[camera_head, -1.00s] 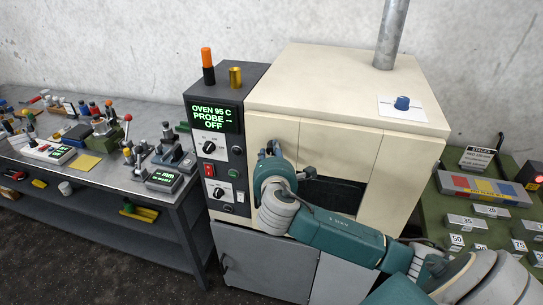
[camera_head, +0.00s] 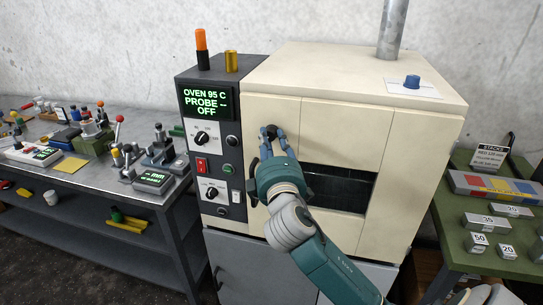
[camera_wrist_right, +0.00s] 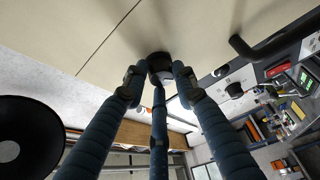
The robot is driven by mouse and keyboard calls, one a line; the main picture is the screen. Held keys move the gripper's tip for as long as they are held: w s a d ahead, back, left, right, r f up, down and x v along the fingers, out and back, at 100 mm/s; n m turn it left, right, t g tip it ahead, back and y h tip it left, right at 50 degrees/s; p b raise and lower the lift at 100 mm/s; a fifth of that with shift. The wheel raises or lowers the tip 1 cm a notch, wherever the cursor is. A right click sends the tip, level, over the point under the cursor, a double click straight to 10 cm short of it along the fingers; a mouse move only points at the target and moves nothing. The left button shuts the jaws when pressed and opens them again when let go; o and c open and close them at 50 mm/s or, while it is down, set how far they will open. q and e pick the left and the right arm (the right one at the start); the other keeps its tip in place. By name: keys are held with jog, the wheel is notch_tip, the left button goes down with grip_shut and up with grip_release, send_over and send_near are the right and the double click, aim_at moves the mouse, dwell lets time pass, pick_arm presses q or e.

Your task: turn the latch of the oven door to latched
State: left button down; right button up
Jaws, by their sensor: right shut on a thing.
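The cream oven (camera_head: 340,115) fills the middle of the head view, its door front facing me. The latch (camera_head: 271,128) is a small dark knob high on the left of the front, mostly hidden by my fingers. My right gripper (camera_head: 272,135) is shut on it. The right wrist view shows the dark round knob (camera_wrist_right: 158,63) between the blue fingertips of my right gripper (camera_wrist_right: 158,80). How far the latch is turned cannot be told. A dark curved door handle (camera_head: 252,183) is just below left of the gripper, partly hidden. My left gripper is not in view.
The oven's control panel (camera_head: 207,120) reads 95 C and stands left of the door. A dark window (camera_head: 338,188) lies right of my wrist. A cluttered grey bench (camera_head: 88,178) is at left, and a green table (camera_head: 460,235) with labelled blocks is at right.

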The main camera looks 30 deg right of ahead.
jog(key=m+h+b, duration=0.1)
jog(key=m+b, duration=0.1)
jog(key=b, duration=0.1)
jog(key=f+m+h+b, duration=0.1)
jog(key=m+b, duration=0.2)
jog(key=b, duration=0.1)
jog(key=shift+w+f+t, duration=0.15)
jog(key=shift+f+t, duration=0.05)
jog(key=shift+t, duration=0.1)
jog(key=shift+a+r+m+h+b, duration=0.15)
jog(key=shift+m+h+b, duration=0.25)
jog(key=shift+m+b, duration=0.65)
jog(key=shift+r, duration=0.1)
jog(key=o, duration=1.1)
jog(key=shift+w, duration=0.1)
jog(key=v, duration=1.2)
